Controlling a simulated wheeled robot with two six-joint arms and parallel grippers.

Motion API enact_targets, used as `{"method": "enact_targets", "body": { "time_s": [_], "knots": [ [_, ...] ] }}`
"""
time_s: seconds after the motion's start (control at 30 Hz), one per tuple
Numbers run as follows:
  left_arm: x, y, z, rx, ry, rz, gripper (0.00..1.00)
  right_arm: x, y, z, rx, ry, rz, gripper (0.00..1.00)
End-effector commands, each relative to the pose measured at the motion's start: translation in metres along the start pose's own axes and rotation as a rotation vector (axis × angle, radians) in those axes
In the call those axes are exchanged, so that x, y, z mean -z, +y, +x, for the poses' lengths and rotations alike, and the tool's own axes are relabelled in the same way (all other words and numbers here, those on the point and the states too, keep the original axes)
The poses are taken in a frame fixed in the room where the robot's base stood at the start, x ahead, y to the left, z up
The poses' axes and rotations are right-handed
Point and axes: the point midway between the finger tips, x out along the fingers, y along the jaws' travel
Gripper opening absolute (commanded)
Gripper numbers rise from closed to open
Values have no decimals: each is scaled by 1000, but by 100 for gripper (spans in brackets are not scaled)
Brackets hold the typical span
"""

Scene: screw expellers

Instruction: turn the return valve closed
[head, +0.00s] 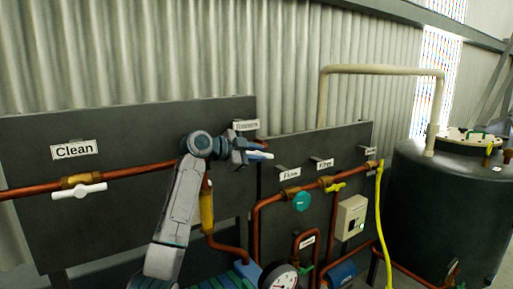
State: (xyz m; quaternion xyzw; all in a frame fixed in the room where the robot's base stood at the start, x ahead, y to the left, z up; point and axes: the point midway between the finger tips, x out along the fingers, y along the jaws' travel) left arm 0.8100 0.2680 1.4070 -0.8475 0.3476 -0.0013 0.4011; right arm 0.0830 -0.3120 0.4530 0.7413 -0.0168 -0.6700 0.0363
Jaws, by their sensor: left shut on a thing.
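My left gripper (249,153) is in front of the dark panel and is shut on a white lever handle (262,155). The handle's right end sticks out past the fingers and lies nearly level. The small label (246,125) above it is too blurred to read, so I cannot tell by its name that this is the return valve. My gripper and wrist hide the valve body. Copper pipe shows beside and below it. My right gripper is not in view.
At left, a brass valve with a white handle (80,190) sits under the "Clean" label (74,149). To the right are a teal round knob (301,201), a yellow handle (335,187), a grey box (350,218), a gauge (281,278) and a dark tank (440,200).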

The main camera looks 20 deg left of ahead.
Motion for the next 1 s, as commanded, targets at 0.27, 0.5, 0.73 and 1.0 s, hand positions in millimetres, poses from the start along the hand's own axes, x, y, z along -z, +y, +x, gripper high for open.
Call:
{"method": "enact_targets", "body": {
  "time_s": [0.27,0.5,0.73,1.0],
  "knots": [
    [4,-4,1,-194,-189,-6,0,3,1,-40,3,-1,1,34],
    [3,-2,4,-356,-350,-6,0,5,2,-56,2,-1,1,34],
    [1,0,5,-512,-505,-5,0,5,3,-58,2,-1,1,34],
    [1,0,7,-693,-685,-5,0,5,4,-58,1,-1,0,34]
  ]
}}
